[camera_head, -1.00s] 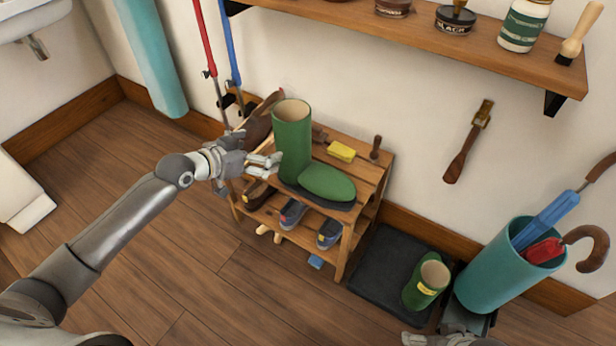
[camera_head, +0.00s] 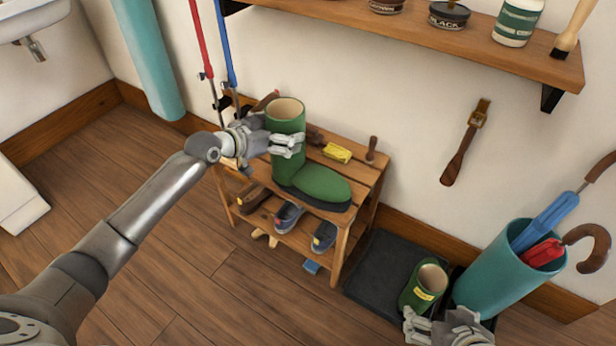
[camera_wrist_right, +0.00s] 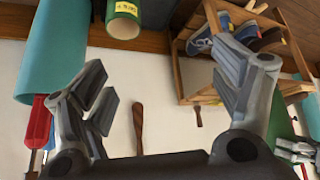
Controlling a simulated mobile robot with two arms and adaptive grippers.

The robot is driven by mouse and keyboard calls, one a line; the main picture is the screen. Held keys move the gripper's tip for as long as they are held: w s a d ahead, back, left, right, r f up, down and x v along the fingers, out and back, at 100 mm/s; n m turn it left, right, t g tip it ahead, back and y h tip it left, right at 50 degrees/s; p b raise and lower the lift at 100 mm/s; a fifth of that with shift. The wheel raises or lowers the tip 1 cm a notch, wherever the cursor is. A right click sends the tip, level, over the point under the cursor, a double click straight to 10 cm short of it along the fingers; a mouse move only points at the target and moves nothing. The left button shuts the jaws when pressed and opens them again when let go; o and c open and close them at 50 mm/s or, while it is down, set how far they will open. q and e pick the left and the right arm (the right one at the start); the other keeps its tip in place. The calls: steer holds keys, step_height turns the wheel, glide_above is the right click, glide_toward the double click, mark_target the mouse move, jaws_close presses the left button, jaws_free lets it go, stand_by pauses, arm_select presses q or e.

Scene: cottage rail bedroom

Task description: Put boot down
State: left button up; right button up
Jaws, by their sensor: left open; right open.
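A tall green boot (camera_head: 285,118) stands upright on top of the wooden shoe rack (camera_head: 362,178), its toe pointing right. My left gripper (camera_head: 287,144) is open at the boot's shaft, its fingers overlapping the shaft; contact is unclear. A second green boot (camera_head: 424,285) with a yellow tag stands upright on the black mat (camera_head: 382,265). It also shows in the right wrist view (camera_wrist_right: 123,25). My right gripper (camera_head: 432,322) is open and empty, just in front of this second boot and apart from it. The right wrist view shows its spread fingers (camera_wrist_right: 165,95).
A teal umbrella stand (camera_head: 498,275) is right of the mat. A shelf (camera_head: 430,40) with jars overhangs behind. The floor (camera_head: 200,270) left of the rack is clear.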

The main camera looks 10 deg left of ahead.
arm_select(q)
steer(key=shift+b+x, duration=0.3)
steer(key=shift+x, duration=1.1)
arm_select(e)
steer(key=shift+w+a+r+t+y, duration=0.1)
steer(key=shift+w+a+r+t, duration=0.1)
steer(key=shift+w+r+t, duration=0.35)
steer(key=shift+w+a+r+t+y, duration=0.1)
steer(key=shift+w+a+r+t, duration=0.15)
steer(key=shift+w, duration=0.5)
steer(key=shift+w+a+r+t+y, duration=0.1)
steer(key=shift+w+a+r+t, duration=0.2)
steer(key=shift+w, duration=0.35)
steer(key=shift+d, duration=0.1)
arm_select(q)
steer(key=c, duration=1.8)
steer(key=shift+r, duration=0.2)
steer(key=shift+c, duration=0.4)
steer(key=shift+r, duration=0.1)
arm_select(e)
steer(key=shift+s, duration=0.1)
